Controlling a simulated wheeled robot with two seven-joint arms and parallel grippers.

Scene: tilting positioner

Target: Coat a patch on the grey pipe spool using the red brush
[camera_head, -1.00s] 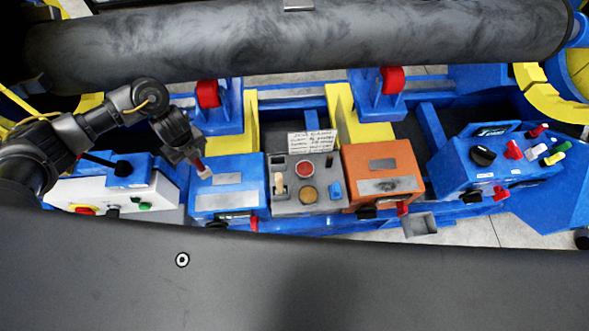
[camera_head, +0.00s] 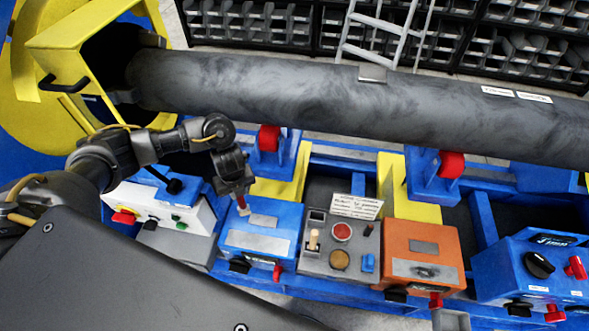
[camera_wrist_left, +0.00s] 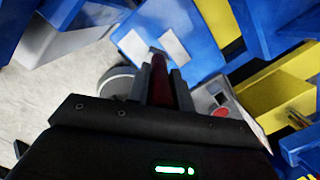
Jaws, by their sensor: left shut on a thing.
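The grey pipe spool (camera_head: 280,95) lies across the back of the head view, resting along blue supports with red rollers. My left gripper (camera_head: 239,198) hangs in front of the pipe, above the left part of the blue box. It is shut on the red brush (camera_wrist_left: 159,80), whose red handle shows between the fingers in the left wrist view. In the head view the brush's pale tip (camera_head: 243,210) points down near the blue box's top; I cannot tell whether it touches. The brush is apart from the pipe. My right gripper is not in view.
A blue box (camera_head: 275,242), a grey control panel (camera_head: 345,265) with red and tan buttons, and an orange box (camera_head: 422,236) stand in a row. A white control box (camera_head: 150,205) is at left. A yellow ring frame (camera_head: 60,45) surrounds the pipe's left end.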

